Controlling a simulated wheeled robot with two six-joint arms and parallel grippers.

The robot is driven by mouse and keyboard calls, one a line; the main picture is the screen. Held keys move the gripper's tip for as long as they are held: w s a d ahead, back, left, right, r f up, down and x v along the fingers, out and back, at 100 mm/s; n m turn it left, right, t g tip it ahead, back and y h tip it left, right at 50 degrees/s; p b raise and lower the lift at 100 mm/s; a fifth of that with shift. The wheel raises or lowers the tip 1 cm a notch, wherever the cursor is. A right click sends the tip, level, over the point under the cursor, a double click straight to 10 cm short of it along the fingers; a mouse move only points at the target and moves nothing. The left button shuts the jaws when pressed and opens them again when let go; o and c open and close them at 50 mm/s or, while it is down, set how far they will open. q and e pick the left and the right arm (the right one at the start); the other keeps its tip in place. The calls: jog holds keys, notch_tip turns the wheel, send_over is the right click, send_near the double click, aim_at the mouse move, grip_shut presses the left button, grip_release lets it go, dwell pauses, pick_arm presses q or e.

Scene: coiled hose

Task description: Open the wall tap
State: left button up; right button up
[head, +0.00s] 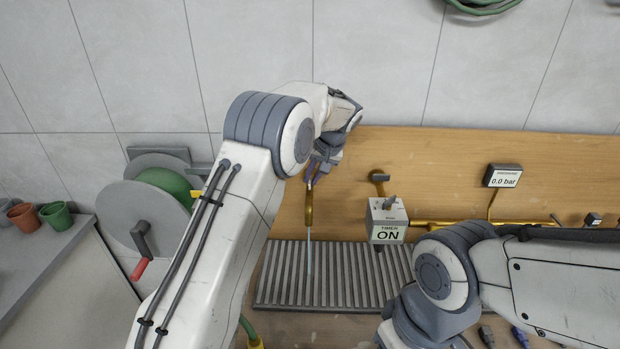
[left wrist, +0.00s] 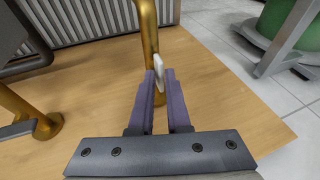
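The wall tap (head: 309,207) is a brass pipe with a down-turned spout, standing against the wooden panel left of the timer box. A thin pale blue line, like a water stream, runs from its spout down to the grating. My left gripper (head: 318,170) is at the top of the tap and partly hides it. In the left wrist view its purple fingers (left wrist: 163,85) are a little apart, with a narrow gap. The tap's brass pipe (left wrist: 148,30) and a pale lever-like piece (left wrist: 182,60) are at the fingertips; I see no clear grip. My right gripper is out of view.
A timer box (head: 387,220) reading "ON" hangs right of the tap. A gauge (head: 503,176) reads 0.0 bar. A slatted grating (head: 345,290) lies below. A hose reel (head: 145,215) with a red-handled crank stands left. My right arm covers the lower right.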

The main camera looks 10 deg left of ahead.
pick_arm(q)
jog(key=shift+o, duration=0.8)
jog(key=shift+d, duration=0.1)
notch_tip(320, 180, up, 7)
jog(key=p, duration=0.5)
jog(key=shift+p, duration=0.35)
